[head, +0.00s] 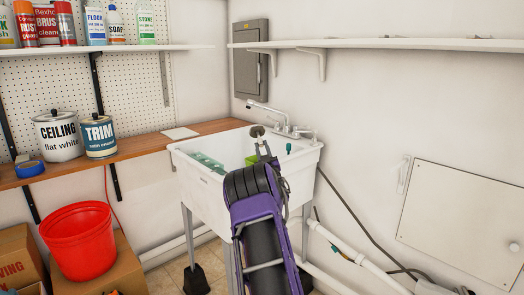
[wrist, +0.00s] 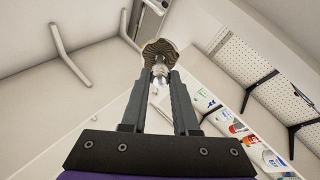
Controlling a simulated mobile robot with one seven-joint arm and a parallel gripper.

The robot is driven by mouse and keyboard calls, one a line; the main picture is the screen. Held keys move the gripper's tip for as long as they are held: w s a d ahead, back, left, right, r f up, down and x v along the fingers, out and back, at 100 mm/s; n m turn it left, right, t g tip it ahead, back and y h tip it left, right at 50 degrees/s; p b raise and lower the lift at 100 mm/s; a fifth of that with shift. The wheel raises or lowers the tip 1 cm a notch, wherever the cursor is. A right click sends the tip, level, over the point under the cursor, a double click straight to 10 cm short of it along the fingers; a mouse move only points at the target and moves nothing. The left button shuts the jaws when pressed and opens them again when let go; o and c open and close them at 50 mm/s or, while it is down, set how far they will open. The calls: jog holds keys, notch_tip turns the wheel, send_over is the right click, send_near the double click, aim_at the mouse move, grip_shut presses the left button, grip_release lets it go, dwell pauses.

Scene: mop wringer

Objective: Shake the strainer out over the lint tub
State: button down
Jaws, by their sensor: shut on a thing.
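My gripper (head: 263,150) is over the utility sink, with its fingers shut on the strainer (head: 257,131). In the wrist view, the strainer (wrist: 162,47) is a round, brownish mesh disc with a shiny metal knob, held between the fingertips (wrist: 158,77). It sits beyond the ends of the fingers. Its far side is hidden. No label names a lint tub; an open red bucket (head: 78,240) stands on a cardboard box at the lower left, well apart from my gripper. I cannot tell whether this is the lint tub.
The white sink (head: 215,185) has a faucet (head: 285,127) at its back and green items inside. My arm hides its front right part. A wooden counter (head: 140,148) at left carries paint cans (head: 58,138) and blue tape (head: 29,169). Shelves (head: 390,44) run above.

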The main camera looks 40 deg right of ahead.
jog(key=shift+r, duration=0.15)
dwell(4.3)
dwell(0.6)
